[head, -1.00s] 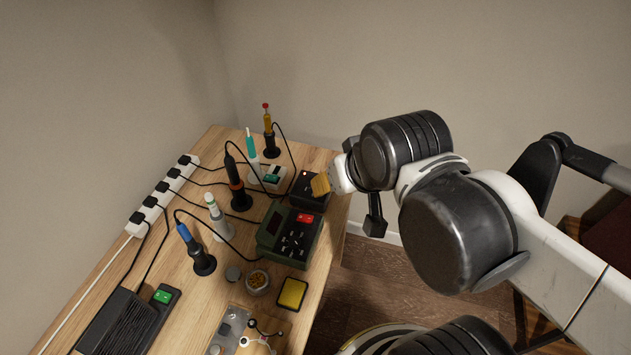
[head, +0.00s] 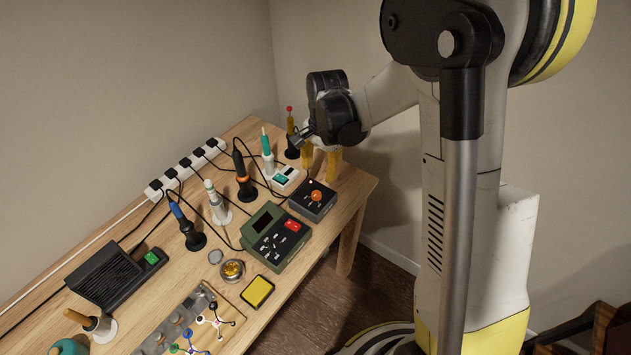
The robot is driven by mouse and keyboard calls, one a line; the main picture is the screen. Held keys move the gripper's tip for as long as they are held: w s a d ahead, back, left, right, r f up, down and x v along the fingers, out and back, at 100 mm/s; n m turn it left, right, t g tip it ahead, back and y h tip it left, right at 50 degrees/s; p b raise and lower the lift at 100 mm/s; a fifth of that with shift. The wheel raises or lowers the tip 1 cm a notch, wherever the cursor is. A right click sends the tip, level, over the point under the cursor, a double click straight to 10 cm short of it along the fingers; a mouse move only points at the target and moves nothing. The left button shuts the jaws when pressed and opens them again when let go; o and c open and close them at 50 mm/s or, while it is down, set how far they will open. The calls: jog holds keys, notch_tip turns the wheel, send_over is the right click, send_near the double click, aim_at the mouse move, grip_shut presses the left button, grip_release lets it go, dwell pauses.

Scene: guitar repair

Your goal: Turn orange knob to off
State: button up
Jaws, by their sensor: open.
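The orange knob (head: 316,195) sits on top of a small dark control box (head: 300,206) near the right edge of the workbench. The whole knob shows in the head view, but its setting is too small to read. My gripper (head: 320,176) has yellow fingers pointing down, spread apart with a gap between them. It is just behind and above the box, apart from the knob as far as I can tell. Nothing shows between the fingers.
A green station with a red switch (head: 292,226) stands left of the box. A yellow sponge tray (head: 257,291) lies in front.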

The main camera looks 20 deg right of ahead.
aim_at(317, 194)
jog(key=f+b, duration=0.1)
jog(key=f, duration=0.2)
jog(key=f+b, duration=0.1)
jog(key=f, duration=0.3)
jog(key=f+b, duration=0.1)
jog(key=f, duration=0.2)
jog(key=shift+w+a+f+b, duration=0.25)
jog(key=shift+w+f+b, duration=0.05)
jog(key=shift+f+b, duration=0.1)
grip_shut()
